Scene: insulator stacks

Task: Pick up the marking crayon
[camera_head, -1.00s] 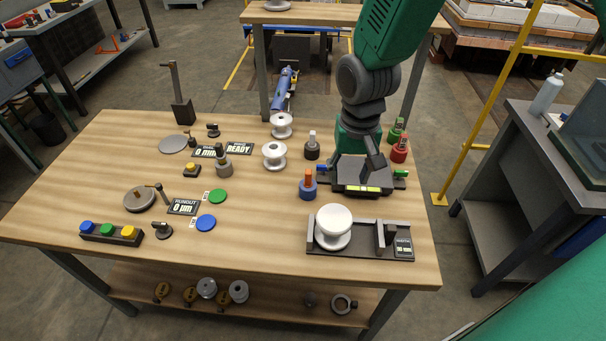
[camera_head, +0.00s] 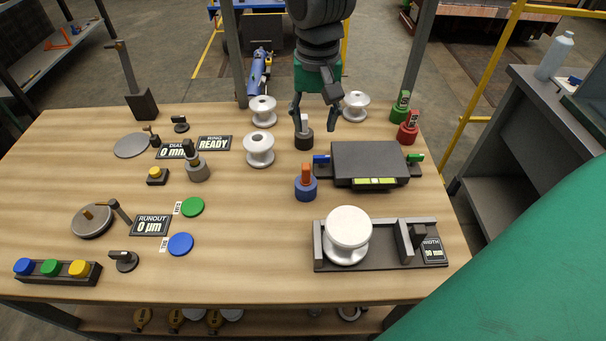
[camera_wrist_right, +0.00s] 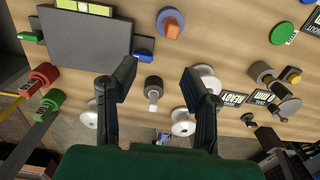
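A white stick that looks like the marking crayon (camera_head: 304,121) stands upright in a round black holder (camera_head: 304,140) at the back middle of the table. In the right wrist view the crayon (camera_wrist_right: 154,107) and its black holder (camera_wrist_right: 153,84) appear between the fingers. My right gripper (camera_head: 317,124) is open, pointing down with its fingers spread around or just behind the crayon; I cannot tell whether either finger touches it. The right wrist view also shows the open right gripper (camera_wrist_right: 158,82) with nothing held. My left gripper is not in view.
A blue holder with an orange stick (camera_head: 306,185) and a dark flat box (camera_head: 370,163) stand nearer. White insulators (camera_head: 259,148) stand to the left and behind. Red (camera_head: 408,130) and green (camera_head: 400,107) holders stand at right. The table's middle front is clear.

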